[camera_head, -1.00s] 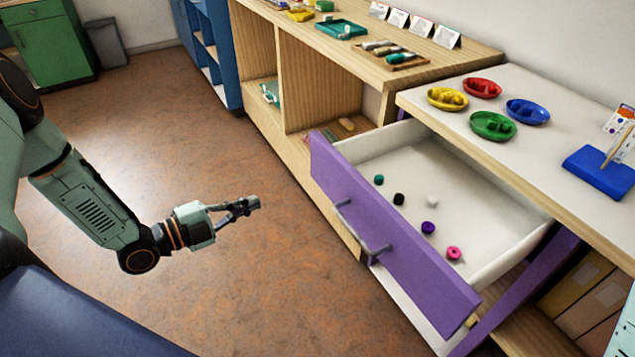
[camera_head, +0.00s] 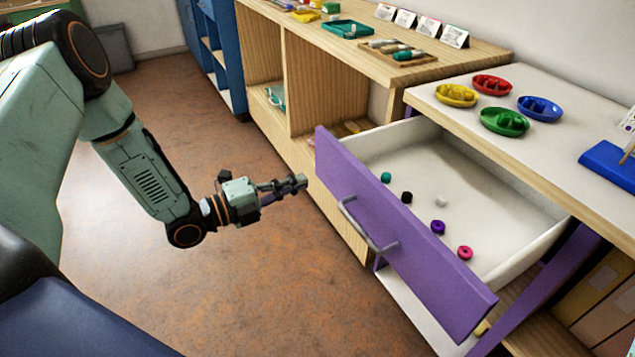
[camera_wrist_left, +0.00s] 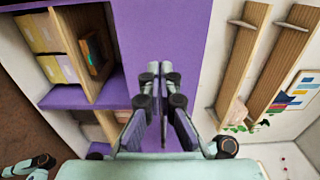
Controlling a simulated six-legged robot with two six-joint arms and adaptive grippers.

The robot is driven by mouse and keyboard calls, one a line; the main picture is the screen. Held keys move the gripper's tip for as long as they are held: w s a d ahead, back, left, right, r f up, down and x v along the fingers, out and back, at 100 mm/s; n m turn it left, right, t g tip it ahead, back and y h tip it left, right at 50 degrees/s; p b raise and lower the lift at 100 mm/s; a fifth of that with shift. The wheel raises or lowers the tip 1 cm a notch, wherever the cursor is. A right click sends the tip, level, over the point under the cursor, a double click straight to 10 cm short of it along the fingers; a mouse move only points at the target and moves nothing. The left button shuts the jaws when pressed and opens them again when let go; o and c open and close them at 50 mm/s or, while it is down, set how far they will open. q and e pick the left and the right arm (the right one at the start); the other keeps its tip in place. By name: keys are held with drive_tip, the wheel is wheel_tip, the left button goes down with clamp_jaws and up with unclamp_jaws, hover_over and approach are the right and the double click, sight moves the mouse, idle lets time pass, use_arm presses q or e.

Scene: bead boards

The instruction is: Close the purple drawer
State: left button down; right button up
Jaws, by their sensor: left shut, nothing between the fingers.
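The purple drawer (camera_head: 425,262) is pulled out from under the white-topped table, with its purple front and curved metal handle (camera_head: 366,228) facing the lower left. Several small beads, among them a pink one (camera_head: 465,252) and a purple one (camera_head: 438,227), lie on its white floor. My left gripper (camera_head: 302,181) is shut and empty, a little to the left of the drawer front and apart from it in the head view. In the left wrist view the shut fingers (camera_wrist_left: 155,72) point toward a purple surface. My right gripper is in neither view.
The white tabletop (camera_head: 440,94) above the drawer carries red, yellow, green and blue dishes and a blue stand (camera_head: 612,165). A wooden shelf unit (camera_head: 262,70) stands behind on the left. The brown floor (camera_head: 280,285) left of the drawer is clear.

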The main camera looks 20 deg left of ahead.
sight(331, 171)
use_arm(q)
drive_tip(key=b+x, duration=0.1)
drive_tip(key=x, duration=0.3)
drive_tip(key=shift+s+d, duration=0.1)
drive_tip(key=shift+d, duration=0.05)
drive_tip(key=shift+w+d+b, duration=0.3)
drive_tip(key=shift+w+b, duration=0.15)
drive_tip(key=shift+w, duration=0.15)
drive_tip(key=shift+d+r, duration=0.1)
drive_tip(key=shift+w, duration=0.1)
